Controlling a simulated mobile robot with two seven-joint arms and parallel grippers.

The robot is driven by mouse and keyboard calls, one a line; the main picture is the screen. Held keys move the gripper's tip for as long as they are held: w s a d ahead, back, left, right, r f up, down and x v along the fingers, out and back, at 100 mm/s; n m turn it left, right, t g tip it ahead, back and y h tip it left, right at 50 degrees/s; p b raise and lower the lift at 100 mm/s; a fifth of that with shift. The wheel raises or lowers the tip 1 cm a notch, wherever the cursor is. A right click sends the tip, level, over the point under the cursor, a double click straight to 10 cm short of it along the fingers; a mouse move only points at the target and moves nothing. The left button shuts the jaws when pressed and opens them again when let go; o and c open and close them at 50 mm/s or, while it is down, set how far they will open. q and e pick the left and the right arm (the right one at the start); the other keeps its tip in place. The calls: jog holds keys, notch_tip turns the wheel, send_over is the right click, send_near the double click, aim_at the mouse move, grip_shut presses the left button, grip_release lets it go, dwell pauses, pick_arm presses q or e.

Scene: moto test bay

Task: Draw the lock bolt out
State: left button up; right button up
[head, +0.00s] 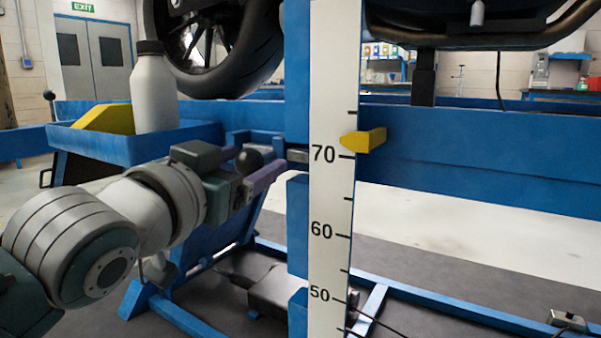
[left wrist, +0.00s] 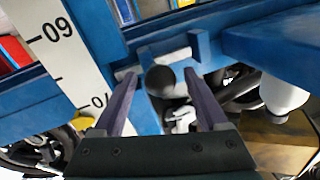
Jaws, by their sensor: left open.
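The lock bolt shows in the head view as a short grey bar (head: 297,155) entering the blue upright, with a round black knob (head: 249,159) at its left end. In the left wrist view the knob (left wrist: 160,81) sits in front of the blue frame, between my fingertips. My left gripper (head: 256,163) comes in from the left with its purple fingers on either side of the knob. It is open, and a gap shows beside the knob in the left wrist view (left wrist: 161,77). My right gripper is in neither view.
A white height scale (head: 331,200) with a yellow pointer (head: 364,140) stands right of the bolt. A blue tray (head: 90,142) holding a white bottle (head: 154,95) and a yellow object (head: 104,119) is close above my left arm. A motorcycle wheel (head: 262,45) hangs above.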

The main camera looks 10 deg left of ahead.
pick_arm(q)
jog(key=shift+w, duration=0.35)
jog(key=shift+c, duration=0.3)
grip_shut()
dwell(1.0)
